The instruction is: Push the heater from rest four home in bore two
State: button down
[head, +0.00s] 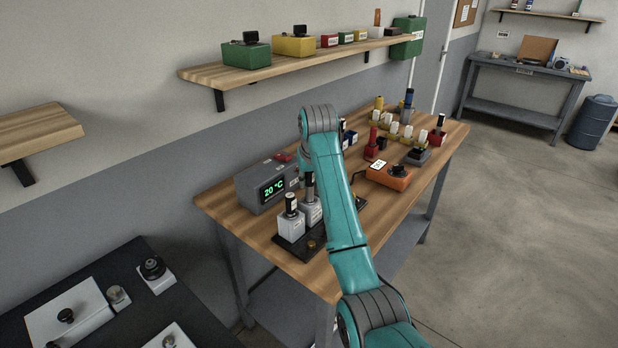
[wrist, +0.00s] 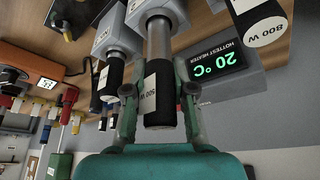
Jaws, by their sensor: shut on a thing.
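My gripper (wrist: 158,90) is shut on a heater (wrist: 158,108) with a black grip and an 800 W label, in the wrist view. A length of its bare metal shaft (wrist: 159,42) shows between the grip and a pale grey block (wrist: 157,8), so it is not flush. The shaft lines up with that block; the bore's mouth is not clear to see. Another heater (wrist: 111,78) sits deep in a neighbouring block (wrist: 117,38). A further 800 W heater (wrist: 263,24) is at upper right.
The controller (head: 266,186) reads 20 °C and stands close behind the blocks. A block (head: 291,224) with a heater stands on a dark base plate (head: 290,247). An orange instrument (head: 388,177) and several small items fill the bench's far end. The front left bench corner is clear.

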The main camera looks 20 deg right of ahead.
jog(key=shift+f, duration=1.95)
jog(key=shift+r, duration=3.7)
jog(key=shift+f, duration=3.6)
